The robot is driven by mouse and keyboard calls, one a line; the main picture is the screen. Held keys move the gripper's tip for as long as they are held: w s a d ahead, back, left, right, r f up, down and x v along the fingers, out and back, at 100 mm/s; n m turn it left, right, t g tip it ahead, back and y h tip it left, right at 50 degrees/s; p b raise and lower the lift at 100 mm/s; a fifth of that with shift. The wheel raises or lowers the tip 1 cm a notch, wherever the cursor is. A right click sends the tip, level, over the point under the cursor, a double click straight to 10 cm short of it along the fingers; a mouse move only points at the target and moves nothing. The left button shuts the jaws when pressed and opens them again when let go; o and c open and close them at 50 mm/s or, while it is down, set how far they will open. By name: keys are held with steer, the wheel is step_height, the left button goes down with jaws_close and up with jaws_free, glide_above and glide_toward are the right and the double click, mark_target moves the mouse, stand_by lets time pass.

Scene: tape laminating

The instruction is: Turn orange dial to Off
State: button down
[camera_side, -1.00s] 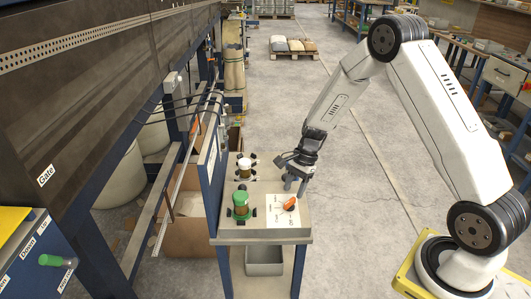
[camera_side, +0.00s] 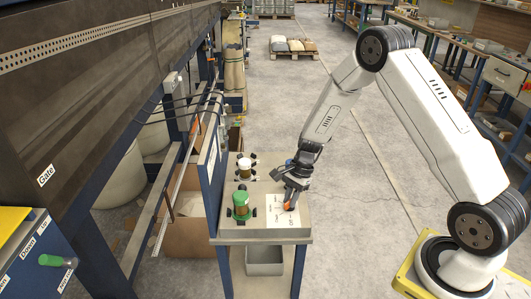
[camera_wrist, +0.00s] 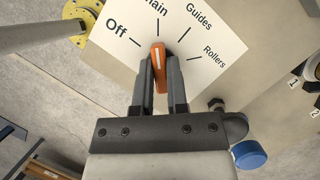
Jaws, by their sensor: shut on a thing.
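The orange dial (camera_wrist: 159,69) sits on a white label plate (camera_wrist: 208,24) with the marks Off, Main (partly cut off), Guides and Rollers. In the wrist view the dial's white line points up, between the Off and Guides marks, close to the Main mark. My gripper (camera_wrist: 160,80) is shut on the dial, with one finger on each side of it. In the side view my gripper (camera_side: 292,202) is down at the dial (camera_side: 289,206), which it mostly hides, on the grey table top.
A blue cap (camera_wrist: 249,154) shows at the lower right in the wrist view.

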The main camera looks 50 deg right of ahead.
steer(key=shift+n, duration=0.4)
steer(key=n+g, duration=0.1)
steer(key=n, duration=0.3)
steer(key=shift+w+g, duration=0.15)
steer(key=shift+g, duration=0.25)
steer(key=shift+n+g+h, duration=0.6)
steer(key=shift+n, duration=1.4)
steer(key=c, duration=0.6)
jaws_free()
steer(key=shift+c, duration=0.2)
steer(key=shift+r, duration=0.1)
steer(key=v, duration=0.7)
steer(key=shift+w+r, duration=0.2)
steer(key=shift+r, duration=0.1)
